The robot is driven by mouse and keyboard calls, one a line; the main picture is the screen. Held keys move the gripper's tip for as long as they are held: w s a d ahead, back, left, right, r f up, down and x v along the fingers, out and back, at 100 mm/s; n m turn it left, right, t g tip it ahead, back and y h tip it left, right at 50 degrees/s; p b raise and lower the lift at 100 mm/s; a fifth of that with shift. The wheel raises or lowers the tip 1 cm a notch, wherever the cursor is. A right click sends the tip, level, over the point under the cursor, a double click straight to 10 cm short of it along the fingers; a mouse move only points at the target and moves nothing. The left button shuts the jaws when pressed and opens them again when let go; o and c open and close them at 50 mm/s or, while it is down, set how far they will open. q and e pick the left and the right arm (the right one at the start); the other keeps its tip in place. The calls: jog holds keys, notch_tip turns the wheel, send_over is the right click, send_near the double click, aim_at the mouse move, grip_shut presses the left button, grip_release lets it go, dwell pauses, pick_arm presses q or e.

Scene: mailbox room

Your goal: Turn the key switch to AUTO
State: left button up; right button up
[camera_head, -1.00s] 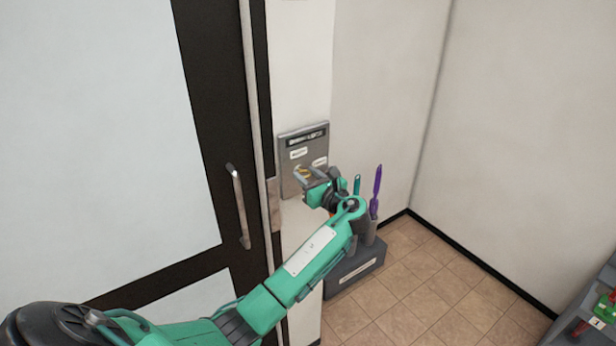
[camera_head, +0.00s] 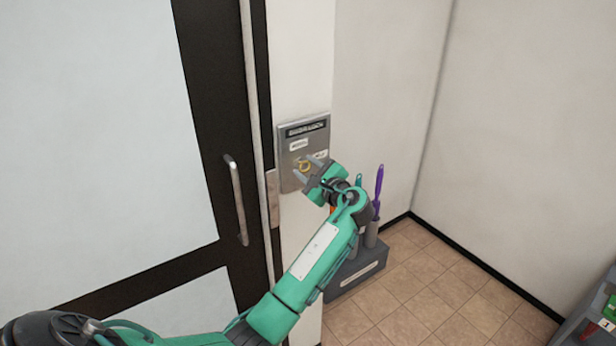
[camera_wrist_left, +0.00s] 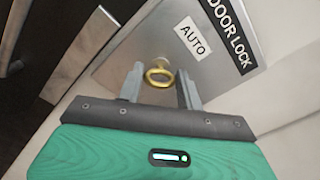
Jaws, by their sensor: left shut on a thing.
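The key switch is on a grey metal DOOR LOCK panel (camera_head: 290,182) on the wall strip right of the door. A brass key (camera_head: 304,165) with a ring-shaped bow sits in the panel; it also shows in the left wrist view (camera_wrist_left: 159,74). My left gripper (camera_head: 306,167) is at the panel, shut on the key, with one finger on each side of the bow in the wrist view (camera_wrist_left: 160,88). The AUTO label (camera_wrist_left: 193,38) is above and right of the key there. The keyhole is mostly hidden. My right gripper is not in view.
The dark-framed glass door has a vertical handle (camera_head: 237,200) left of the panel. A grey box holder (camera_head: 356,272) with a purple-handled tool (camera_head: 378,190) stands below and right of the panel.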

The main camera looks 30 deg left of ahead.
pick_arm(q)
jog(key=n+b, duration=0.6)
jog(key=shift+f, duration=0.35)
jog(key=n+b, duration=0.2)
jog(key=shift+n, duration=0.3)
jog(key=shift+r+n+b, duration=0.1)
jog(key=shift+n+b, duration=0.8)
jog(key=shift+b, duration=0.15)
jog(key=o, duration=0.9)
jog(key=shift+o, duration=0.4)
jog(key=shift+r, duration=0.1)
jog(key=shift+s, duration=0.1)
